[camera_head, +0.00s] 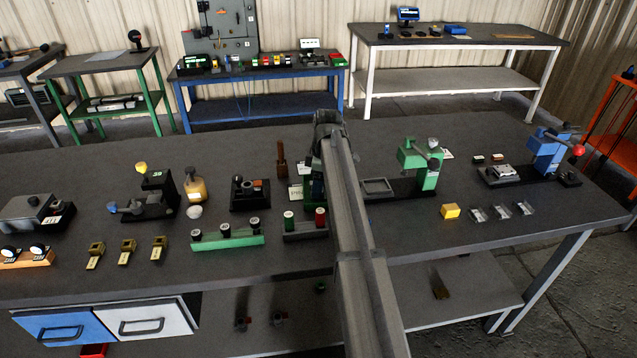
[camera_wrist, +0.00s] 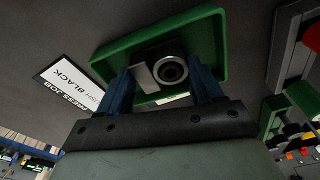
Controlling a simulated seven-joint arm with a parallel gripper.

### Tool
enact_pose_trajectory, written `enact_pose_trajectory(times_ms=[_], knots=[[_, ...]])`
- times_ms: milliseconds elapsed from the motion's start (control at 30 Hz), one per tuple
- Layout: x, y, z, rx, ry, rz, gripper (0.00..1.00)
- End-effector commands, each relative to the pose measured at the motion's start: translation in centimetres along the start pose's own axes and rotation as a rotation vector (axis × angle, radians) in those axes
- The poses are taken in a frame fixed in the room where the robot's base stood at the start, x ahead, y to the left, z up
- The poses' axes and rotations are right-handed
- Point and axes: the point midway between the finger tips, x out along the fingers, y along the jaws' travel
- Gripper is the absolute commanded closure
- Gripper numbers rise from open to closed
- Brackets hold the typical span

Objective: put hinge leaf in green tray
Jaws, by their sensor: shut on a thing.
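In the wrist view, the green tray (camera_wrist: 215,28) is a shallow rectangular tray with raised walls, lying beyond my fingertips. My gripper (camera_wrist: 165,82) has two blue fingers over the tray's near side. They are shut on a grey metal piece with a flat plate and a round dark-centred ring, which I take to be the hinge leaf (camera_wrist: 143,77). The piece shows against the tray floor; I cannot tell whether it touches it. In the head view, my own arm hides the gripper's fingertips, the held piece and most of the tray area.
A white printed card (camera_wrist: 68,84) lies left of the tray in the wrist view. In the head view, a green press (camera_head: 427,165) stands to the right of my arm. A green block with dark knobs (camera_head: 228,242) and a rack with green and red cylinders (camera_head: 306,233) stand to the left.

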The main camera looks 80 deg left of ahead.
Motion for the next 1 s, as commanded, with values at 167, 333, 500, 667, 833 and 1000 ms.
enact_pose_trajectory(times_ms=[167,333,500,667,833,1000], knots=[[0.2,0.0,0.0,0.000,0.000,0.000,0.29],[0.2,0.0,0.0,0.000,0.000,0.000,0.12],[0.2,0.0,0.0,0.000,0.000,0.000,0.09],[0.0,0.0,0.0,0.000,0.000,0.000,0.09],[-1.7,0.0,0.0,0.000,0.000,0.001,0.09],[-4.7,0.1,0.0,0.000,0.000,0.002,0.09]])
